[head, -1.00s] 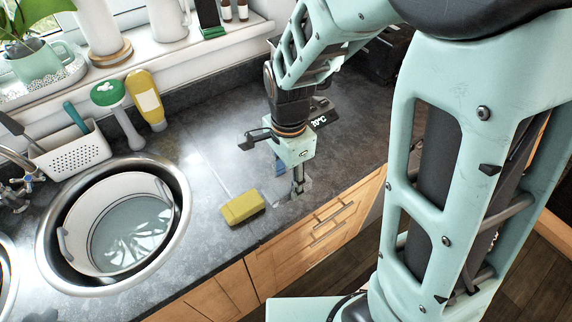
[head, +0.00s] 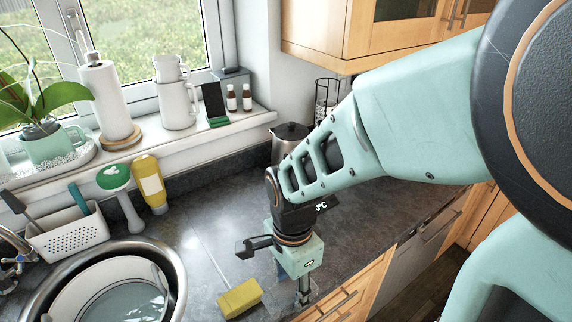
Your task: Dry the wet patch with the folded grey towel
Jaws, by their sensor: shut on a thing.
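My gripper (head: 303,294) points down at the counter near its front edge, just right of the yellow sponge. The dark stone counter (head: 355,215) has a pale, shiny area (head: 196,243) left of my gripper. I cannot tell whether this is the wet patch or window glare.
The yellow sponge (head: 240,298) lies close left of my gripper. A round sink (head: 176,268) with a white tub (head: 70,299) is at lower left. A yellow bottle (head: 150,184), green-topped brush (head: 114,177) and white caddy (head: 70,238) stand behind it. A kettle (head: 290,140) stands at the back.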

